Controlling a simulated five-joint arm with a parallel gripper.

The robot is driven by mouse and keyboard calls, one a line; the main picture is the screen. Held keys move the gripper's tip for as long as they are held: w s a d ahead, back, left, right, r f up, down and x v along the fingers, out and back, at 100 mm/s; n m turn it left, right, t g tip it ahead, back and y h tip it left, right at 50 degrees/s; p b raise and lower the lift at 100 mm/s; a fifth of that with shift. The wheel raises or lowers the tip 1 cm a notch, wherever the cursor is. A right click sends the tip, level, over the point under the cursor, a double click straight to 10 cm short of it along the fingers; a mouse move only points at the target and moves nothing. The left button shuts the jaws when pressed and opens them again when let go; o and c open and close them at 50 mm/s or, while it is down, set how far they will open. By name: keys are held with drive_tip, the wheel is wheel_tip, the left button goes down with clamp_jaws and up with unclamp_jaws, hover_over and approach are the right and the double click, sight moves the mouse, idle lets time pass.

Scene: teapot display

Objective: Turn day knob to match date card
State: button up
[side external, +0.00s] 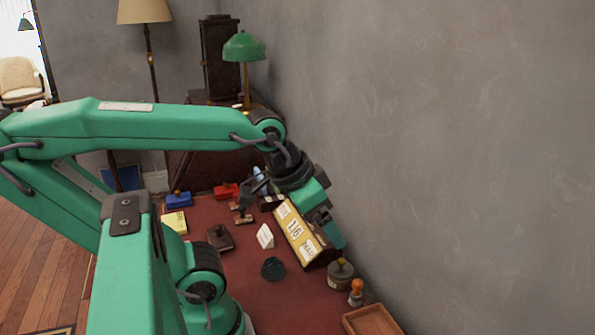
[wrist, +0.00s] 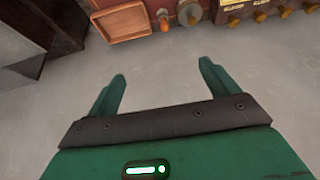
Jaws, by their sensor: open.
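The calendar (side external: 295,229) is a dark block with a yellow sloped face and white windows; the middle one reads 16, the others are too small to read. Its brass knobs (wrist: 260,15) show along its edge at the top right of the wrist view; which is the day knob I cannot tell. A white folded card (side external: 265,236), likely the date card, stands in front of the calendar; its writing is not legible. My gripper (side external: 335,238) is beside the calendar, on the wall side. In the wrist view my gripper (wrist: 161,80) is open and empty, with the knobs beyond its fingers.
A round jar (side external: 341,275), an orange-handled stamp (side external: 355,291) and a wooden tray (side external: 372,321) stand right of the calendar. A dark round dish (side external: 273,268) lies in front. The grey wall (side external: 450,150) is close behind. Stamps and a green lamp (side external: 244,48) are at the far end.

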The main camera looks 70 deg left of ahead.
drive_tip(key=shift+c, duration=0.2)
drive_tip(key=shift+w+a, duration=0.1)
drive_tip(key=c, duration=0.8)
drive_tip(key=shift+w+a+r, duration=0.25)
drive_tip(key=shift+w+a, duration=0.15)
drive_tip(key=shift+c, duration=0.4)
drive_tip(key=w+a+f+g, duration=0.1)
drive_tip(key=w+a+g, duration=0.3)
drive_tip(key=a, duration=0.7)
drive_tip(key=w+a+f+g, duration=0.1)
drive_tip(key=w+a+f, duration=0.1)
drive_tip(key=w+a, duration=0.7)
drive_tip(key=shift+g, duration=0.3)
drive_tip(key=a+f, duration=0.2)
drive_tip(key=a, duration=0.4)
drive_tip(key=s+a+f, duration=0.1)
drive_tip(key=a+f, duration=0.1)
drive_tip(key=a, duration=0.4)
drive_tip(key=s+a+f, duration=0.1)
drive_tip(key=a+f, duration=0.2)
drive_tip(key=a, duration=0.3)
drive_tip(key=shift+a, duration=0.1)
drive_tip(key=shift+f, duration=3.85)
